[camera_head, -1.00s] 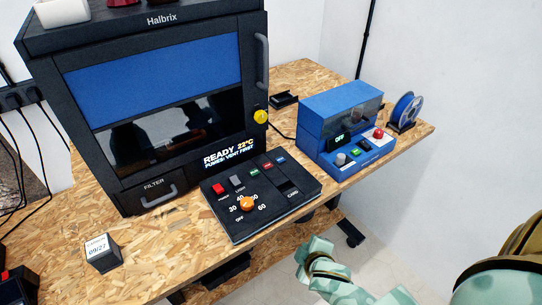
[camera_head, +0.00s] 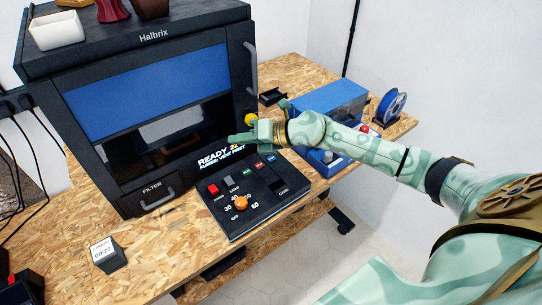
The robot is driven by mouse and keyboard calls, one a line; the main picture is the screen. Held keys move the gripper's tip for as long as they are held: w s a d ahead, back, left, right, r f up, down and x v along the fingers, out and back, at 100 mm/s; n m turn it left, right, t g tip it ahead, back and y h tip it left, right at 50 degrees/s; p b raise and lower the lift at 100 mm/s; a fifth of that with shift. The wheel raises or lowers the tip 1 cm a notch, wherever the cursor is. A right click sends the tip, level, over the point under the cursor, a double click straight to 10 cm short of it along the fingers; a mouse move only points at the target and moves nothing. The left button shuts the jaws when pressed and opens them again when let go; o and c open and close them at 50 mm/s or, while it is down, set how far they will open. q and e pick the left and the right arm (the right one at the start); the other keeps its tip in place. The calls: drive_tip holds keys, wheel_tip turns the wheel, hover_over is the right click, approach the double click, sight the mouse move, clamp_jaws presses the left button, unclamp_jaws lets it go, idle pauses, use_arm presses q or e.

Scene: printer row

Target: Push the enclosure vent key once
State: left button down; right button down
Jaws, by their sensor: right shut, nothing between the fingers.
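The enclosure's control panel (camera_head: 240,228) lies in front of the black Halbrix printer cabinet (camera_head: 150,105). It carries a row of keys: red (camera_head: 213,189), grey (camera_head: 230,183), green (camera_head: 246,174), another red (camera_head: 258,165) and blue (camera_head: 271,158). Key labels are mostly too small to read, so I cannot tell which is vent. The display (camera_head: 214,160) reads READY and a line with VENT FIRST. My right gripper (camera_head: 236,138) is shut and empty, above the display's right part and behind the key row, apparently not touching a key. My left gripper is not in view.
An orange knob (camera_head: 241,203) sits on the panel below the keys. A blue box with controls (camera_head: 325,100) stands to the right, partly behind my right arm. A blue spool (camera_head: 391,107) is beyond it. A small dated block (camera_head: 108,254) stands at front left.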

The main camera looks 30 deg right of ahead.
drive_tip(key=d+f+n+g+h, duration=0.1)
drive_tip(key=d+g+h, duration=0.1)
drive_tip(key=d, duration=0.9)
drive_tip(key=shift+w+g+h, duration=0.2)
drive_tip(key=shift+g+h, duration=0.2)
drive_tip(key=shift+h, duration=0.5)
drive_tip(key=b, duration=0.6)
hover_over(275, 159)
wheel_tip(275, 159, down, 8)
drive_tip(key=shift+r, duration=0.2)
drive_tip(key=shift+f+b, duration=0.35)
drive_tip(key=shift+f, duration=0.25)
drive_tip(key=shift+f, duration=0.1)
drive_tip(key=shift+f, duration=0.3)
